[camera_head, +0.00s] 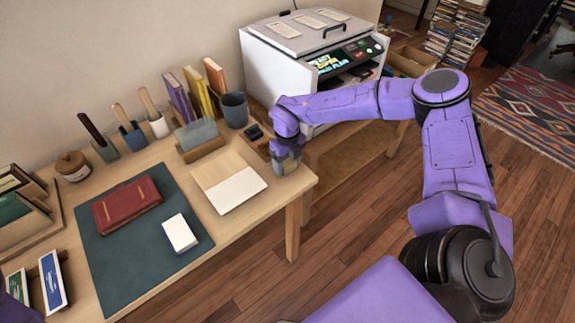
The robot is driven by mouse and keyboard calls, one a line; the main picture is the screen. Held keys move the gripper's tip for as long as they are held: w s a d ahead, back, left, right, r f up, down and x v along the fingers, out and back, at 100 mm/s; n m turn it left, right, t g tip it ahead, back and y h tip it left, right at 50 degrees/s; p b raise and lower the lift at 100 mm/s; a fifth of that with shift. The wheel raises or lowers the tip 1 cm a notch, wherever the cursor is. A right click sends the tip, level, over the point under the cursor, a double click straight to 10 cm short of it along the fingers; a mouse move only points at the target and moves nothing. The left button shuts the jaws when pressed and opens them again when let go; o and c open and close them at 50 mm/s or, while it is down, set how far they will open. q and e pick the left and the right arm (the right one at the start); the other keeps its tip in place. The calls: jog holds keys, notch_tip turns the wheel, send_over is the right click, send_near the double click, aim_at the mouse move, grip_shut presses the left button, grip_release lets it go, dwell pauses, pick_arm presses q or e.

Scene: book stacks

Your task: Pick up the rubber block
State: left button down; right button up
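My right arm reaches across to the right end of the wooden desk (238,228). My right gripper (286,163) points down there, low over the desktop. Its fingers are small and grey, and I cannot tell whether they are open or shut or hold something. I cannot clearly identify the rubber block; it may be hidden at the gripper. A small dark item (254,131) lies just left of the gripper. A white block-like item (180,233) lies on the dark green mat (125,275). My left gripper is not in view.
A red book (127,205) lies on the mat. A cream-and-white pad (238,191) lies left of my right gripper. A grey cup (235,110), upright books (179,97) and handled tools (131,132) line the desk's back. A white machine (268,67) stands behind my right arm.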

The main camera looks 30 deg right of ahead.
aim_at(287, 164)
jog(key=c, duration=0.5)
jog(key=shift+r, duration=0.1)
jog(key=shift+c, duration=0.2)
jog(key=shift+r, duration=0.35)
jog(key=r, duration=0.3)
jog(key=shift+s+a, duration=0.15)
jog(key=shift+a, duration=0.05)
jog(key=s+a+r+b, duration=0.3)
jog(key=s+a+r, duration=0.6)
jog(key=a, duration=0.1)
